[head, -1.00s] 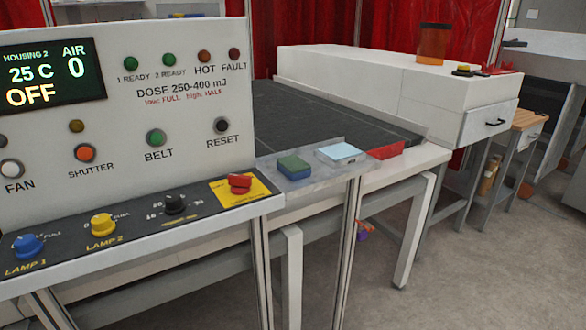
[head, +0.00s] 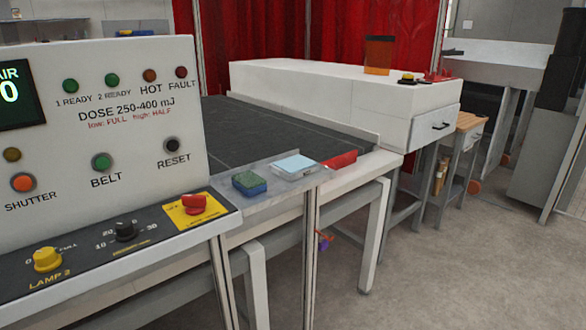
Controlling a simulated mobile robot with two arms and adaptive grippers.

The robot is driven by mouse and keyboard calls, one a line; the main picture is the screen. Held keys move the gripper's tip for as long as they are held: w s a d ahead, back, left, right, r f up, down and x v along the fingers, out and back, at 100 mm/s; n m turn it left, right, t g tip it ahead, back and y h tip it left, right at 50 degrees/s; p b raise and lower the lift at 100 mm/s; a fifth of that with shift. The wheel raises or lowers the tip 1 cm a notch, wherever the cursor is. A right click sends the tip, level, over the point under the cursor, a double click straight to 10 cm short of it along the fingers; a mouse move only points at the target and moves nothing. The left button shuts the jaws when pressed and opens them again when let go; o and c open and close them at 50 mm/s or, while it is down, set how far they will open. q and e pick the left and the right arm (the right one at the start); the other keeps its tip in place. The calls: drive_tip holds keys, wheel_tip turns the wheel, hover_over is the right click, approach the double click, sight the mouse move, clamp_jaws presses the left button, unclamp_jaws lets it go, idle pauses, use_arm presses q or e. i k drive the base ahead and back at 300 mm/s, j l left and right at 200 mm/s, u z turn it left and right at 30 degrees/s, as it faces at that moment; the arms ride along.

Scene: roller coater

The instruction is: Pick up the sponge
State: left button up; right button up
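The sponge (head: 250,183) is a small block with a green top and a blue lower part. It lies on a grey ledge (head: 279,184) at the front edge of the machine, just right of the control panel. A light blue flat item (head: 297,166) lies on the same ledge, to the right of the sponge. Neither of my grippers shows in the head view, so I cannot see whether they are open or shut.
The control panel (head: 130,120) with knobs and a red emergency button (head: 193,203) stands at left. A red block (head: 339,160) sits at the dark belt's (head: 290,130) front right corner. A white housing (head: 310,92) stands behind. The floor (head: 440,270) at right is clear.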

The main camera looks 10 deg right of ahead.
sight(248, 182)
drive_tip(key=i+j, duration=0.25)
drive_tip(key=j, duration=0.15)
drive_tip(key=i+j+z, duration=0.15)
drive_tip(key=j, duration=0.25)
drive_tip(key=i+j, duration=0.3)
drive_tip(key=j+z, duration=0.05)
drive_tip(key=j, duration=0.05)
